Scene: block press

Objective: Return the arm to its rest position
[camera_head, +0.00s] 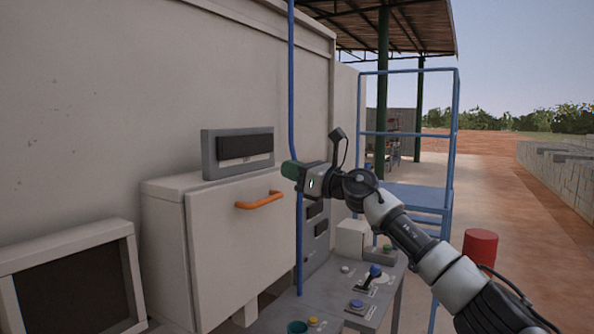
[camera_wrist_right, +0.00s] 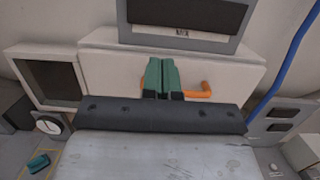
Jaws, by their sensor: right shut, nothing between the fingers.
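My right arm reaches in from the lower right in the head view. Its right gripper (camera_head: 290,170) is held up in the air in front of the grey cabinet, above and to the right of the orange handle (camera_head: 260,201). In the right wrist view the green fingers of the right gripper (camera_wrist_right: 162,62) lie together with nothing between them. The orange handle (camera_wrist_right: 197,91) shows partly behind them there; I cannot tell the distance. My left gripper is in neither view.
A control panel (camera_head: 340,312) with a blue-topped lever (camera_head: 375,271) and several buttons lies below the right gripper. A blue vertical pipe (camera_head: 292,90) runs close to it. A dark screen (camera_head: 70,285) stands at the lower left, and a red cylinder (camera_head: 480,247) beyond my arm.

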